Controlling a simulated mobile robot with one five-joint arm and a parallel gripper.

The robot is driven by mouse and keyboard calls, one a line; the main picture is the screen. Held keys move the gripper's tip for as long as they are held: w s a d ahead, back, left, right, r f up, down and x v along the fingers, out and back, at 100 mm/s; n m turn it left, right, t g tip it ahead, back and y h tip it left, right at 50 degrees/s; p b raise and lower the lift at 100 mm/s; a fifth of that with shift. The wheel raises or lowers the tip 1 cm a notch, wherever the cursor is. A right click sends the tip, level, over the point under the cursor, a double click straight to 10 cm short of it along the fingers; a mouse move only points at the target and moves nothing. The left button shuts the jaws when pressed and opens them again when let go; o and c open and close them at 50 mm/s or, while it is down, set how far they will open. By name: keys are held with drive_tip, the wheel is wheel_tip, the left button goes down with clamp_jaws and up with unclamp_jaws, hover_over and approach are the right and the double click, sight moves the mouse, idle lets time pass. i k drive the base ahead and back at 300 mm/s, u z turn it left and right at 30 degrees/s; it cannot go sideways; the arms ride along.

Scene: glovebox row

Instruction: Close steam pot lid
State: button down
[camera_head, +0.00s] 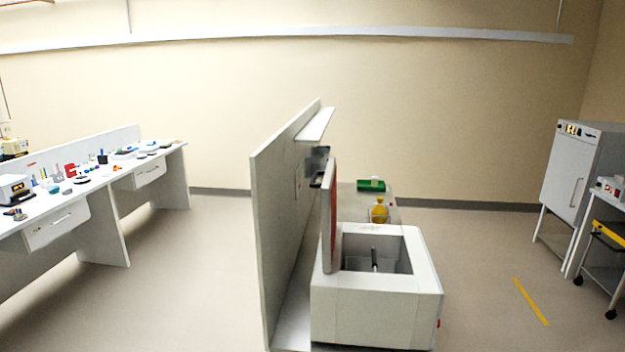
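The steam pot (375,305) is a white box-shaped unit right of centre, with a grey rectangular well open at the top. Its lid (329,215) stands upright along the left side of the opening and shows nearly edge-on, with a reddish inner face. A thin dark upright piece shows inside the well; I cannot tell what it is. My gripper is not in view.
A tall grey partition (281,220) stands just left of the pot. Behind the pot are a yellow bottle (379,211) and a green tray (371,186). A cluttered white bench (100,180) is at left, a white cabinet (567,175) at right. Floor between pot and cabinet is open.

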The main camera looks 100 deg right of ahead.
sight(328, 186)
drive_tip(key=u, duration=0.05)
drive_tip(key=k, duration=1.85)
drive_tip(key=z, duration=0.45)
